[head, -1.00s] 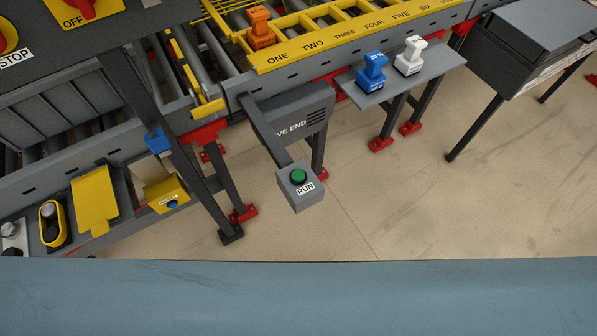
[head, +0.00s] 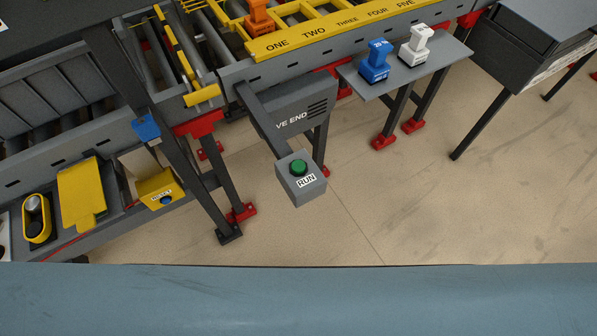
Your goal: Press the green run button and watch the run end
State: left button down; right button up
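The green run button (head: 299,167) sits on top of a grey box (head: 304,190) labelled RUN. The box hangs at the end of a grey arm that comes from the conveyor's drive end housing. The button's top is uncovered and nothing touches it. Neither of my grippers shows in the head view.
The conveyor has a yellow numbered rack (head: 330,34) with an orange block (head: 259,18). A blue block (head: 376,62) and a white block (head: 416,45) stand on a grey shelf (head: 452,53). A yellow reset box (head: 157,187) is at left. Floor right of the run box is clear.

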aim_at(297, 166)
jog(key=k, duration=0.5)
jog(key=z, duration=1.65)
jog(key=i, duration=0.95)
jog(key=u, duration=2.1)
